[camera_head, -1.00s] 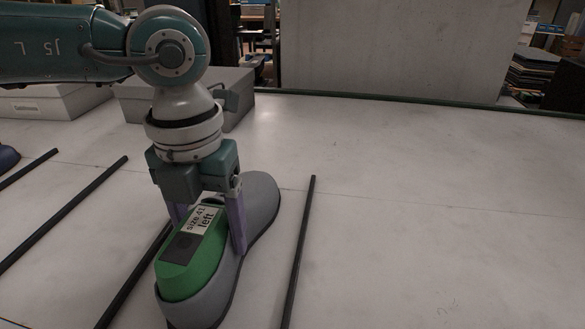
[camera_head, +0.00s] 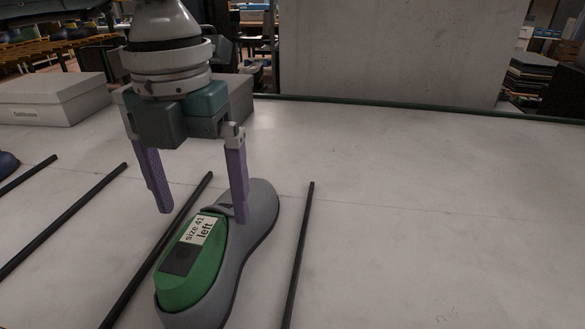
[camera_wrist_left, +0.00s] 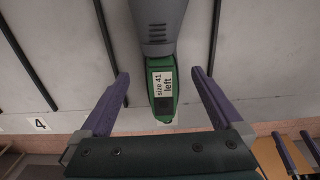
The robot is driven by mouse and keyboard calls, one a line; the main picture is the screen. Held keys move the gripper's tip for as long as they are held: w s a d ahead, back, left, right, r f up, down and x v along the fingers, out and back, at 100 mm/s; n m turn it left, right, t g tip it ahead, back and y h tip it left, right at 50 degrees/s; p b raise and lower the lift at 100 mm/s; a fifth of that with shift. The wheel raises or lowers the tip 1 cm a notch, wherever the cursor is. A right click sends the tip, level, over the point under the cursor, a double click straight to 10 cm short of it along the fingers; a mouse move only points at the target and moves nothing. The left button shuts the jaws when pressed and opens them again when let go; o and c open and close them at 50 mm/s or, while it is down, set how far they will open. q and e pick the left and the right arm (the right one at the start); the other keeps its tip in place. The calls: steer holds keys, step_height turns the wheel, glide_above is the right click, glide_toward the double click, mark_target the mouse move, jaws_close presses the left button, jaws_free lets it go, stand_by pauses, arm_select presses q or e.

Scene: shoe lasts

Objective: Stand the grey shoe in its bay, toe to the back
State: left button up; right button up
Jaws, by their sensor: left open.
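The grey shoe (camera_head: 261,218) stands upright on the white table between two black rods, its toe pointing to the back. A green last (camera_head: 194,271) with a "size 41 left" label fills its opening. My left gripper (camera_head: 200,212) is open and raised above the shoe, its purple fingers apart and empty. In the left wrist view the grey shoe (camera_wrist_left: 158,22) and green last lie between the open left gripper's fingers (camera_wrist_left: 160,82), with gaps on both sides.
Black rods (camera_head: 298,250) divide the table into bays. A dark blue shoe (camera_head: 8,163) shows at the left edge. Grey boxes (camera_head: 58,100) stand at the back left. The table right of the rods is clear. A "4" label (camera_wrist_left: 39,125) shows in the left wrist view.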

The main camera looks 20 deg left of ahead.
arm_select(q)
step_height(320, 180, up, 5)
steer(key=shift+r, duration=0.2)
